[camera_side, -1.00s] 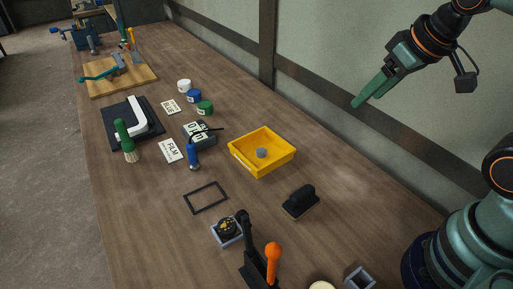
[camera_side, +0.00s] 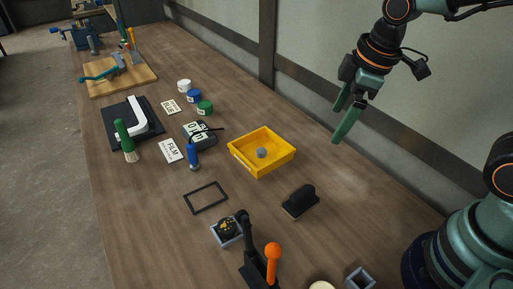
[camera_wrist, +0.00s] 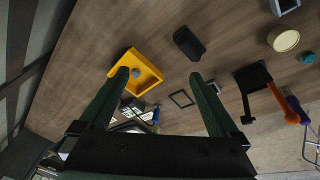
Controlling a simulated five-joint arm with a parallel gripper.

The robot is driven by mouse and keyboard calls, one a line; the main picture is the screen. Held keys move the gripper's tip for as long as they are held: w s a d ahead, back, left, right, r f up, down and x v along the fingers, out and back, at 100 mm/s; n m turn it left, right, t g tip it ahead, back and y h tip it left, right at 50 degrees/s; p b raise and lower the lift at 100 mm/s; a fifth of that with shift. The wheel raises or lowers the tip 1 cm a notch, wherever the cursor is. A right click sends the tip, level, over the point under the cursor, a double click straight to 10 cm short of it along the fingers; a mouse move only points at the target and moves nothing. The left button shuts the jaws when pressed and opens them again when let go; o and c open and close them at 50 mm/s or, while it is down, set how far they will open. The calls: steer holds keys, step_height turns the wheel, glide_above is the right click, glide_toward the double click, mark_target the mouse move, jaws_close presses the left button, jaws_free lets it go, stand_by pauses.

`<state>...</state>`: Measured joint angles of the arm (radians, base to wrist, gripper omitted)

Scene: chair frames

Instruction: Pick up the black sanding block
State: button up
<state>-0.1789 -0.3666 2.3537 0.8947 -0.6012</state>
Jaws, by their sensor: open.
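The black sanding block (camera_side: 300,202) lies on the wooden bench, to the right of and nearer than the yellow tray. It also shows in the wrist view (camera_wrist: 188,42), beyond the fingertips at the upper middle. My gripper (camera_side: 338,124) is open and empty, high above the bench and up from the block in the side view. The block touches neither finger.
The yellow tray (camera_side: 240,164) holds a small grey piece (camera_side: 262,153). The wall is close behind. Bench around the block is mostly clear.

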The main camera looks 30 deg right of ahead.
mark_target(303, 191)
steer(key=shift+w+a+f+n+g+h, duration=0.1)
steer(key=shift+a+f+n+g, duration=0.4)
steer(key=shift+a+f+n, duration=1.85)
steer(key=shift+s+d+f+n+g+h, duration=0.1)
steer(key=shift+f+n+g, duration=0.7)
steer(key=shift+f, duration=3.3)
steer(key=shift+w+a+f+n+g+h, duration=0.15)
steer(key=shift+a+f+n, duration=0.95)
steer(key=shift+f+n, duration=1.5)
steer(key=shift+f+m, duration=0.65)
jaws_close()
steer(key=shift+r, duration=0.1)
step_height(303, 191, up, 20)
